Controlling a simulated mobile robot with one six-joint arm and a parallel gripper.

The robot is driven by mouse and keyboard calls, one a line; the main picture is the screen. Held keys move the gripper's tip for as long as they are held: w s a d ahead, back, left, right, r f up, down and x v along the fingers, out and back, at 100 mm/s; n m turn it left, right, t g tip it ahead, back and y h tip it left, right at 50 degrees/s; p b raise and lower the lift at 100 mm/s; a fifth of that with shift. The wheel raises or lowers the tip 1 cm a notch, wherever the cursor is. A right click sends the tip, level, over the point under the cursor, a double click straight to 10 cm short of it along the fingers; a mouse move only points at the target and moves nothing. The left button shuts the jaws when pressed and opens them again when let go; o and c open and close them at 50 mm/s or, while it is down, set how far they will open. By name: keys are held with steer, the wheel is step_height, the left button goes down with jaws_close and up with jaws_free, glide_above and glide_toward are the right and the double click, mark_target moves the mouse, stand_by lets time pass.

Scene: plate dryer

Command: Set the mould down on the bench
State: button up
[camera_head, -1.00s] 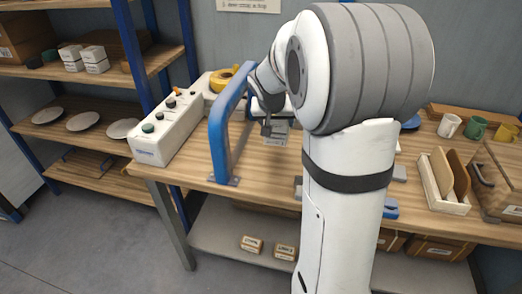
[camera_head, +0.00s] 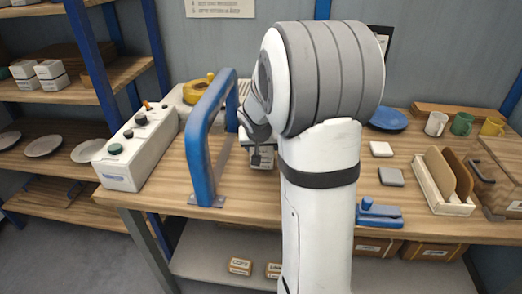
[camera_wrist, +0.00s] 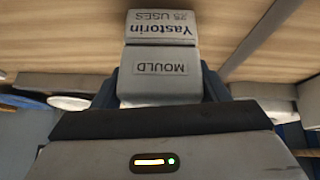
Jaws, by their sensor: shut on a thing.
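The mould is a grey block with printed labels, "MOULD" and "Yastorin", in the wrist view (camera_wrist: 160,75). In the head view its pale, labelled face (camera_head: 263,161) shows just below the dark fingers. My gripper (camera_head: 262,150) is shut on the mould, with dark fingers on both sides of it in the wrist view (camera_wrist: 160,90). It is low over the wooden bench (camera_head: 235,187), right of the blue guard frame. I cannot tell whether the mould touches the bench. My arm hides part of the bench behind it.
The blue guard frame (camera_head: 197,150) stands close left of my gripper. To the right are a white block (camera_head: 381,149), a grey block (camera_head: 391,177), a blue tool (camera_head: 378,212) and a rack (camera_head: 440,185).

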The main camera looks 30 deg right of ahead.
steer(key=shift+f, duration=0.3)
steer(key=shift+f, duration=0.15)
steer(key=o, duration=1.5)
